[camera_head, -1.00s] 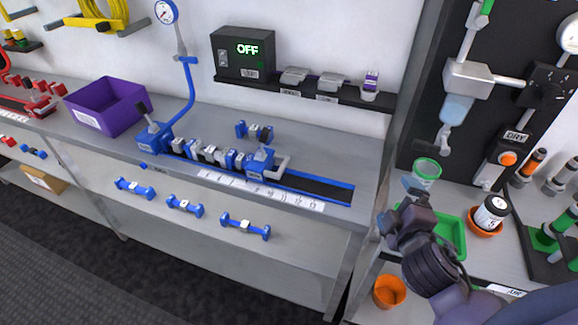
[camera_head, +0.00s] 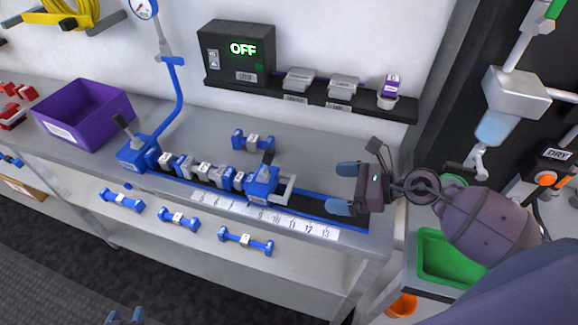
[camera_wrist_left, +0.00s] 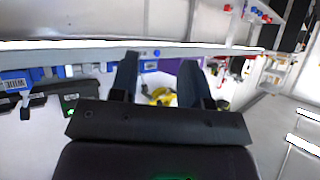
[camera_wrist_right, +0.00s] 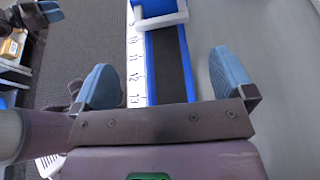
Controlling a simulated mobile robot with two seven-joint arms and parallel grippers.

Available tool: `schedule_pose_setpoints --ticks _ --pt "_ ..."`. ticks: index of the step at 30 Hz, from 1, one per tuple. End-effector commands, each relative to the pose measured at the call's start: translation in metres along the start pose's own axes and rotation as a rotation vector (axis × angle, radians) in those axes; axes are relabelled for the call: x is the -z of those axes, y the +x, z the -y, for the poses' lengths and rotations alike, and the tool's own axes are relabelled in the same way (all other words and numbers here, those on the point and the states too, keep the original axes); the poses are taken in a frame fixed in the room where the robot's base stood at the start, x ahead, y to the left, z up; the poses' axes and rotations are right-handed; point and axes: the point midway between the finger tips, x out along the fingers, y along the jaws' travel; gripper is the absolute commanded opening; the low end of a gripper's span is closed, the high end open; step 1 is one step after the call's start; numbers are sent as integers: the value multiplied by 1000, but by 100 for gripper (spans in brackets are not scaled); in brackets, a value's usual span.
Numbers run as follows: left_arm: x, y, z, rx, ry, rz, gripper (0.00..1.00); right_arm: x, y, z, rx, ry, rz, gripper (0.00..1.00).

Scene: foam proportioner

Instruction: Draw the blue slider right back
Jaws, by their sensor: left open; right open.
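The blue slider (camera_head: 262,183) sits on the black, blue-edged rail (camera_head: 325,215), against a row of grey and blue blocks on its left. A dark lever stands on its top and a pale grey U-shaped handle (camera_head: 286,191) sticks out on its right. In the right wrist view the slider (camera_wrist_right: 152,8) and its handle show at the top edge. My right gripper (camera_head: 338,188) is open and empty over the rail's right end, apart from the handle. My left gripper (camera_head: 125,318) shows only its blue fingertips at the bottom edge; its open fingers (camera_wrist_left: 157,85) hold nothing.
A numbered white scale (camera_head: 270,218) runs along the rail's front. A blue fixed block with a lever (camera_head: 135,155) closes the left end. A loose blue-ended piece (camera_head: 253,141) lies behind the rail. A purple bin (camera_head: 85,112) stands at left, a green tray (camera_head: 445,258) at right.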

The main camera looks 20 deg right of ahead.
Motion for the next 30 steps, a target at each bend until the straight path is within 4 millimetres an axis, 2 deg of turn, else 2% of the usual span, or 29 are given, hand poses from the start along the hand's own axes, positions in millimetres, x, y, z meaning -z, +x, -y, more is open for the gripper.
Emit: schedule_pose_setpoints --ticks 5,11,21,25,30 --pt "-8 -7 1 4 -3 18 43 4 3 0 -9 -22 -23 100" --pt "-18 -14 2 7 -6 44 43 2 27 0 -9 -21 -19 100" --pt "-6 -14 2 5 -4 28 43 4 83 0 -9 -19 -19 100" --pt "-2 -13 2 5 -4 23 43 5 98 0 -8 -19 -19 100" --pt "0 -12 2 4 -3 19 43 6 106 0 -8 -19 -21 100"
